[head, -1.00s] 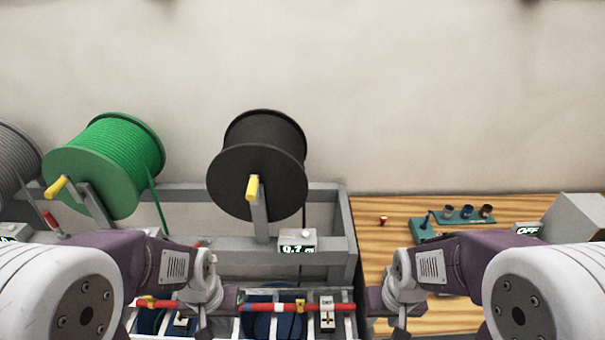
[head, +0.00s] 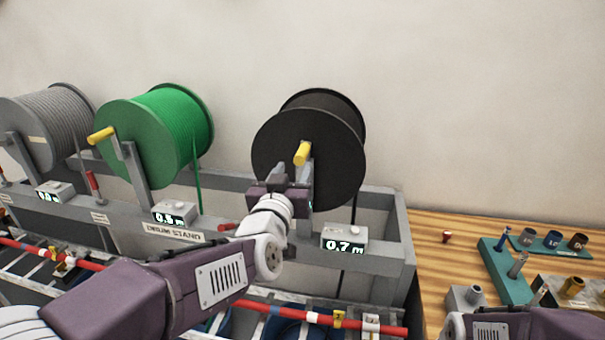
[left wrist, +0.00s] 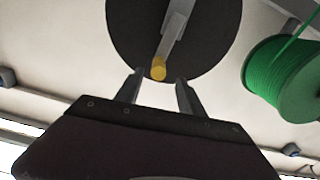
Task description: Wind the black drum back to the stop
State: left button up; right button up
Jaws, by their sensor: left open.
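The black drum (head: 309,125) hangs on the grey drum stand, with a yellow crank handle (head: 302,152) on its near face. A black cable runs down from its right side. A counter box (head: 345,240) below it reads 0.7 m. My left gripper (head: 285,178) is just below the handle in the head view. In the left wrist view its two fingers (left wrist: 157,90) are open and empty, with the yellow handle (left wrist: 158,69) just beyond and between the tips, apart from them. The black drum (left wrist: 150,30) fills the top there. My right gripper is out of view; only part of its arm shows.
A green drum (head: 150,130) and a grey drum (head: 48,125) hang to the left, with counter boxes below. A red rod (head: 285,312) runs along the front. The wooden bench (head: 440,240) at right holds a teal rack (head: 505,270) and small parts.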

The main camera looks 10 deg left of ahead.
aim_at(303, 153)
pick_arm(q)
jog(key=shift+w+r, duration=0.1)
jog(key=shift+w, duration=0.05)
jog(key=w+p, duration=0.3)
jog(key=w, duration=0.6)
jog(key=shift+d, duration=0.1)
jog(key=shift+c, duration=0.7)
grip_shut()
